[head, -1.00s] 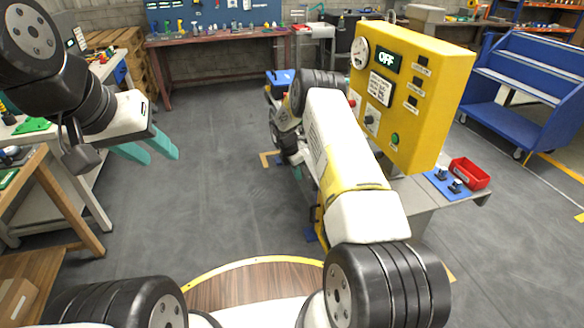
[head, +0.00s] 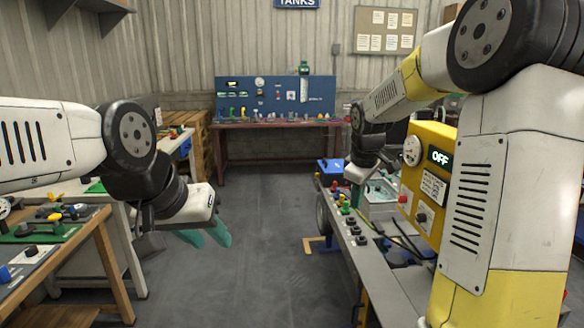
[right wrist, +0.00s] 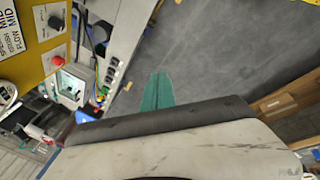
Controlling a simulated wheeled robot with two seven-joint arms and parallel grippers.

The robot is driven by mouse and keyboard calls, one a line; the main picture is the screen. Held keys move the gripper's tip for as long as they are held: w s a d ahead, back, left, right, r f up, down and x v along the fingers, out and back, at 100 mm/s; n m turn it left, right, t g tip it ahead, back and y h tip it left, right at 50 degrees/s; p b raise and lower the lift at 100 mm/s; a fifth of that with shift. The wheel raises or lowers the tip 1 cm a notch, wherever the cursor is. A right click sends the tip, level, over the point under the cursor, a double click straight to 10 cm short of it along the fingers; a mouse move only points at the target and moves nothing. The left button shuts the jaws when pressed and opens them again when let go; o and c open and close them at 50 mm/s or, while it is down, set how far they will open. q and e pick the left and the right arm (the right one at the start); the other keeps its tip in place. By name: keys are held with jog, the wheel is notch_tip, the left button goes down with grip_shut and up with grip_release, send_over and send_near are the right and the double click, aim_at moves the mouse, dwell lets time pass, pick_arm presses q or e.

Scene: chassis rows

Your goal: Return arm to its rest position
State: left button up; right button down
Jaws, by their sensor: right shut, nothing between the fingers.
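My left gripper (head: 215,240) hangs in the left half of the head view. Its two teal fingers point down and stand apart, with nothing between them, over the grey floor. My right arm comes in from the right and reaches forward and down. My right gripper (head: 355,196) is small in the head view, by the grey bench with the knobs, and its fingers are partly hidden. In the right wrist view its teal fingers (right wrist: 157,90) lie together, shut and empty, with floor behind them.
A yellow control box (head: 428,190) reading OFF stands right of the bench (head: 350,245), partly behind my right arm. A wooden-legged table (head: 110,250) is at the left. A red workbench (head: 275,127) stands at the back. The middle floor is clear.

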jog(key=s+a+r+m+t, duration=0.1)
jog(key=s+r+m, duration=0.1)
jog(key=s, duration=0.6)
jog(key=s+a+r+m+y, duration=0.1)
jog(key=s+m, duration=0.3)
jog(key=s, duration=0.5)
jog(key=s+a+r+m+t+y, duration=0.1)
jog(key=s+r+m, duration=0.2)
jog(key=s, duration=0.6)
jog(key=shift+s+a+m+t, duration=0.15)
jog(key=shift+m+t, duration=0.15)
jog(key=shift+r, duration=0.1)
